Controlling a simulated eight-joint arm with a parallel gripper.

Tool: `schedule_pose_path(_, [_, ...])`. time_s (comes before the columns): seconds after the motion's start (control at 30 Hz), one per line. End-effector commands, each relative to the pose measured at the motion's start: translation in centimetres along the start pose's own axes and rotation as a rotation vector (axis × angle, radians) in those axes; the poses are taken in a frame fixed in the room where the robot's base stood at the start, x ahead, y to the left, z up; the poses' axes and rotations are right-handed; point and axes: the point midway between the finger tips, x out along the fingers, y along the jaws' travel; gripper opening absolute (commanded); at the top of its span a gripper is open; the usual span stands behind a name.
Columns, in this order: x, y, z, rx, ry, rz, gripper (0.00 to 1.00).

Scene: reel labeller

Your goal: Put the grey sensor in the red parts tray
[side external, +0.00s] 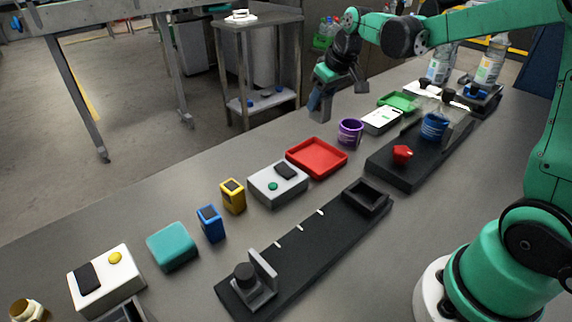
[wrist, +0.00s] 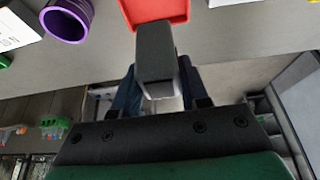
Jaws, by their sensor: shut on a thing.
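The grey sensor (side external: 319,107) is a small upright block in the side external view. My gripper (side external: 322,92) is shut on it and holds it in the air near the table's far edge, apart from the red tray. In the wrist view the grey sensor (wrist: 155,52) sits between the fingers of my gripper (wrist: 158,90). The red parts tray (side external: 317,154) lies on the table, looks empty, and is below the sensor in the side picture. In the wrist view part of the red tray (wrist: 157,10) shows at the top edge, partly hidden behind the sensor.
A purple ring-like cup (side external: 350,131) stands right of the tray. A grey box with a green button (side external: 278,184) is left of it. A white device (side external: 382,120) and a green tray (side external: 399,102) lie farther right. Dark fixtures (side external: 310,243) run along the front.

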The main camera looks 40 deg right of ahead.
Motion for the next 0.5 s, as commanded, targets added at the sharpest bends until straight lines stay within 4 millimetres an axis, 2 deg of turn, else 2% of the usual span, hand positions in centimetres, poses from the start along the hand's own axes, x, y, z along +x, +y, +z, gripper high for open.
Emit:
schedule_pose_path(0.1, [2.7, 0.0, 1.1, 0.0, 0.0, 0.0, 0.0])
schedule_pose_path(0.2, [4.4, 0.0, 1.9, 0.0, 0.0, 0.0, 0.0])
schedule_pose_path(0.5, [7.1, 0.0, 3.0, 0.0, 0.0, 0.0, 0.0])
